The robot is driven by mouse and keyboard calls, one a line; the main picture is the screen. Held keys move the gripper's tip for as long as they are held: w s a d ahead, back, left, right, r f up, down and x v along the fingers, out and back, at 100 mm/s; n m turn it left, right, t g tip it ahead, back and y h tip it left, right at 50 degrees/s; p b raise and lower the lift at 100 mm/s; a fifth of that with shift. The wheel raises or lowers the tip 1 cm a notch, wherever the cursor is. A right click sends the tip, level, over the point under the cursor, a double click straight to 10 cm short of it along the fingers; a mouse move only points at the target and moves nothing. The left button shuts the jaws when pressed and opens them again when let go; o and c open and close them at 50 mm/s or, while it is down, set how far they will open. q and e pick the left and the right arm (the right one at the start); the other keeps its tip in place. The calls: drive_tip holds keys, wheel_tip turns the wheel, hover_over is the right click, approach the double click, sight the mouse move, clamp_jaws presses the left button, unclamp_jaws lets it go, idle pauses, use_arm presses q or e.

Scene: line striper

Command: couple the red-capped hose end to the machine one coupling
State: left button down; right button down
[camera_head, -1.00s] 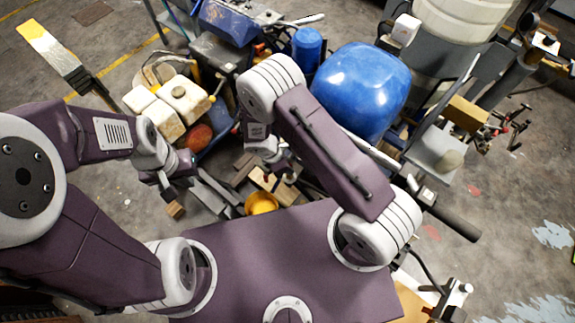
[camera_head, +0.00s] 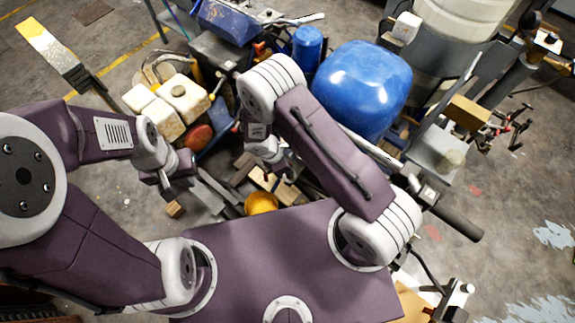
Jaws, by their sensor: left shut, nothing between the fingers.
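My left gripper (camera_head: 170,193) hangs low at the left, beside the white blocky containers, and is shut with nothing in it. A small wooden block (camera_head: 173,209) lies just below its fingertips in the picture. My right gripper (camera_head: 287,172) is in the middle, partly hidden by its own arm, so its jaws cannot be read. I cannot make out the red-capped hose end or the machine one coupling for certain. A dull red rounded thing (camera_head: 198,137) shows between the grippers, and small orange-red parts (camera_head: 260,48) show by the machine at the back.
A big blue tank (camera_head: 362,90) stands behind my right arm, with a smaller blue cylinder (camera_head: 307,48) beside it. White containers (camera_head: 179,98) stand behind my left gripper. A yellow round bowl-like thing (camera_head: 261,203) and wood pieces crowd the middle. Open floor (camera_head: 510,210) lies at the right.

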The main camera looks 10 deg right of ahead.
drive_tip(key=shift+f+b, duration=1.2)
drive_tip(key=shift+f, duration=0.1)
idle(0.4)
drive_tip(key=c, duration=1.2)
unclamp_jaws()
drive_tip(key=shift+c, duration=0.2)
drive_tip(key=o, duration=0.3)
drive_tip(key=shift+o, duration=0.2)
drive_tip(key=p+v, duration=0.6)
drive_tip(key=v, duration=0.1)
